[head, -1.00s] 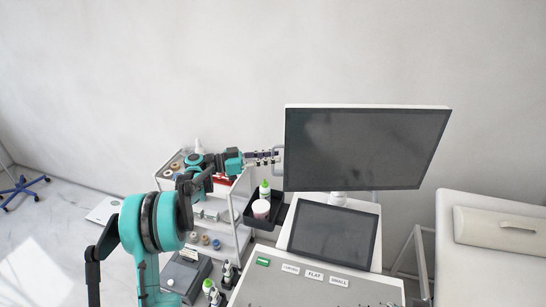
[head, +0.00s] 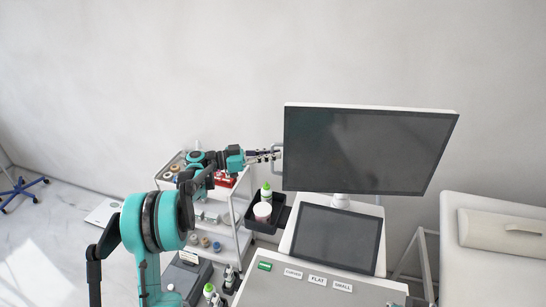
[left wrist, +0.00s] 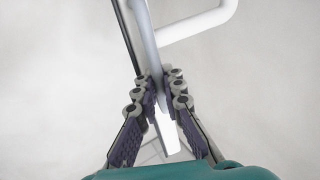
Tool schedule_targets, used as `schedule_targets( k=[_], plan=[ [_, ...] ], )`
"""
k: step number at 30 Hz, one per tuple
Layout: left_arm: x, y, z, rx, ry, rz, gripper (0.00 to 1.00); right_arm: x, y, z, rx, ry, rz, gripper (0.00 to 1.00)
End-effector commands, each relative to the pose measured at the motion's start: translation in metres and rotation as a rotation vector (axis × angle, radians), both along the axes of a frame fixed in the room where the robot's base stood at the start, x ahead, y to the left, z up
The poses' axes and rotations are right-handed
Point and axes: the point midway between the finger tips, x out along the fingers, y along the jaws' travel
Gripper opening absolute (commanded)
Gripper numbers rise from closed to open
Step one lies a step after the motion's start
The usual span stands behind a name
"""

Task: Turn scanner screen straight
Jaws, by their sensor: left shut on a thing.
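The scanner screen (head: 365,150) is a dark flat panel with a thin white rim, on a short post above the scanner console (head: 300,285). My left gripper (head: 268,156) reaches in from the left and is shut on this handle. In the left wrist view the fingers (left wrist: 163,90) close on both sides of the white handle bar (left wrist: 200,21). My right gripper is not in view.
A tilted dark touch panel (head: 337,238) sits below the screen. A black tray (head: 250,222) with bottles is at the console's left. A white cart (head: 240,240) with supplies stands behind my left arm. A padded bed (head: 480,265) stands at the right.

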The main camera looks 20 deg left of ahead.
Motion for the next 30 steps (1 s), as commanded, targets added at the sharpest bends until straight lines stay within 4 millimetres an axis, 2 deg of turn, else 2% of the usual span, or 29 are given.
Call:
schedule_targets(
  k=[4, 10, 20, 22, 30],
  plan=[
    [0.031, 0.017, 0.002, -0.006, -0.004, 0.007, 0.00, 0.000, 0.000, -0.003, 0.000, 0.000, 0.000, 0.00],
    [0.054, 0.027, 0.003, -0.005, -0.004, 0.006, 0.00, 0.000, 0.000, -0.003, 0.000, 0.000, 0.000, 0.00],
    [0.057, 0.028, 0.003, -0.005, -0.003, 0.005, 0.00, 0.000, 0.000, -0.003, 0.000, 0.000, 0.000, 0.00],
    [0.057, 0.027, 0.003, -0.005, -0.003, 0.004, 0.18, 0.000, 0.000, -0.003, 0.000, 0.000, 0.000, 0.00],
    [0.057, 0.027, 0.003, -0.004, -0.003, 0.004, 0.18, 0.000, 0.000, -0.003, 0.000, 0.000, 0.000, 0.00]
  ],
)
